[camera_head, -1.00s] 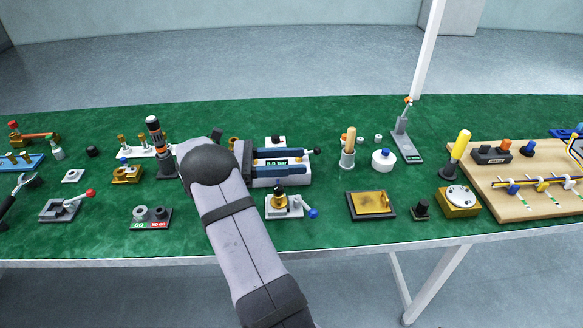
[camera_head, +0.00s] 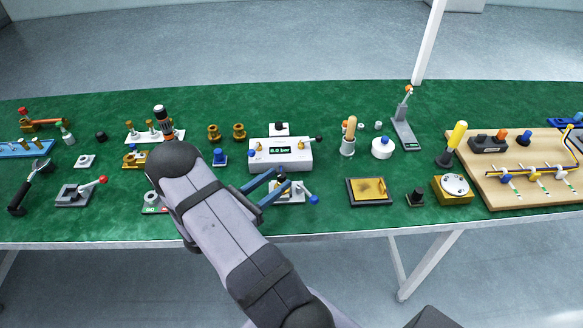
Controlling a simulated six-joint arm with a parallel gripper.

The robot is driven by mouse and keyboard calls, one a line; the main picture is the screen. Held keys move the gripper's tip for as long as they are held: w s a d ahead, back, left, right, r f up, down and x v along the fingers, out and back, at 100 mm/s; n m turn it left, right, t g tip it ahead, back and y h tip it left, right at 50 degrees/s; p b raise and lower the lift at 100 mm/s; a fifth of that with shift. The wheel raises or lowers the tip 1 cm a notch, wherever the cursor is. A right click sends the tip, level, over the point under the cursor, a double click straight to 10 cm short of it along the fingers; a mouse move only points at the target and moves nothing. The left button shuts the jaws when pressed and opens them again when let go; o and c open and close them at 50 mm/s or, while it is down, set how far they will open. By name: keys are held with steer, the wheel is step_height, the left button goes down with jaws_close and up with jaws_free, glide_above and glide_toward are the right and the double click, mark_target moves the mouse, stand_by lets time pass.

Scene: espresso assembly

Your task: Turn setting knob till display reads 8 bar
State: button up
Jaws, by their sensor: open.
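A white box (camera_head: 262,160) with a small dark display (camera_head: 294,150) stands near the middle of the table. Green digits seem to end in "bar", but the first digit is too small to read surely. A black knob (camera_head: 279,127) sits on a white block at the box's back. A black-tipped lever (camera_head: 316,139) sticks out at its right, and a small blue knob (camera_head: 251,153) is at its left. I cannot tell which is the setting knob. My gripper (camera_head: 283,178) has two blue fingers, open, in front of the box, apart from the black knob. I see nothing held.
A small fixture with a blue-tipped lever (camera_head: 312,199) lies just in front of the box, partly behind my fingers. Brass parts (camera_head: 238,131) and a blue piece (camera_head: 219,156) stand to the left. A wooden-handled tool (camera_head: 350,130) and white round jar (camera_head: 382,149) stand to the right.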

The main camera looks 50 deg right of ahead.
mark_target(285, 174)
steer(key=shift+s+d+p, duration=0.15)
steer(key=shift+d+p, duration=0.3)
steer(key=shift+d, duration=1.3)
steer(key=shift+s+d+p, duration=0.1)
steer(key=shift+d+p, duration=0.3)
steer(key=shift+d, duration=1.3)
jaws_close()
